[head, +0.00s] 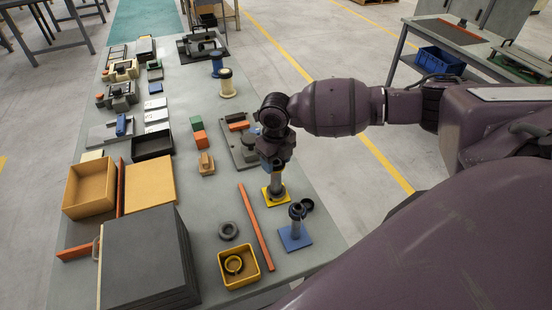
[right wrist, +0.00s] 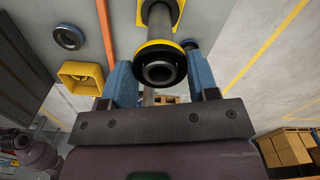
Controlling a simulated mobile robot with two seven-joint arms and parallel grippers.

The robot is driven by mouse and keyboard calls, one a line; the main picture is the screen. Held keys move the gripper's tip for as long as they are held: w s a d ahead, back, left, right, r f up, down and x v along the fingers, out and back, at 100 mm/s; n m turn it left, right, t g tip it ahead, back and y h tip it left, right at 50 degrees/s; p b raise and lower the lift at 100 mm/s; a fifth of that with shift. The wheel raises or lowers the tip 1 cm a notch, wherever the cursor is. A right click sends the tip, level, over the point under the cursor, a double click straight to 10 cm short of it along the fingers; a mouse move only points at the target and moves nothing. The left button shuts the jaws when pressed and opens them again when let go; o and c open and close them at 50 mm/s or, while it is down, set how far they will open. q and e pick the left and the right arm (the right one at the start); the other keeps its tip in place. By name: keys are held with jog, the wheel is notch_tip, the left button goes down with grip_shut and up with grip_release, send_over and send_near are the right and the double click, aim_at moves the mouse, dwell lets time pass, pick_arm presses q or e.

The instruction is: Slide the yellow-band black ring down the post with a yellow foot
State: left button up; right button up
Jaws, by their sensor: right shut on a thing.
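My right gripper (head: 274,160) stands above the post with a yellow foot (head: 275,194), pointing down. In the right wrist view its two blue fingers (right wrist: 161,70) are shut on the yellow-band black ring (right wrist: 152,50), one on each side. The grey post (right wrist: 158,16) runs from its square yellow foot up to the ring. A round grey end shows inside the ring, in line with the post; I cannot tell how far the ring is over it. In the head view the gripper hides the ring. My left gripper is not in view.
A post with a blue foot (head: 295,238) stands close by, with a black ring (head: 307,204) behind it. A dark fixture plate (head: 238,152) is behind.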

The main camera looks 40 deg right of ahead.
jog(key=shift+f, duration=0.5)
dwell(0.3)
jog(key=o, duration=1.1)
jog(key=shift+c, duration=0.2)
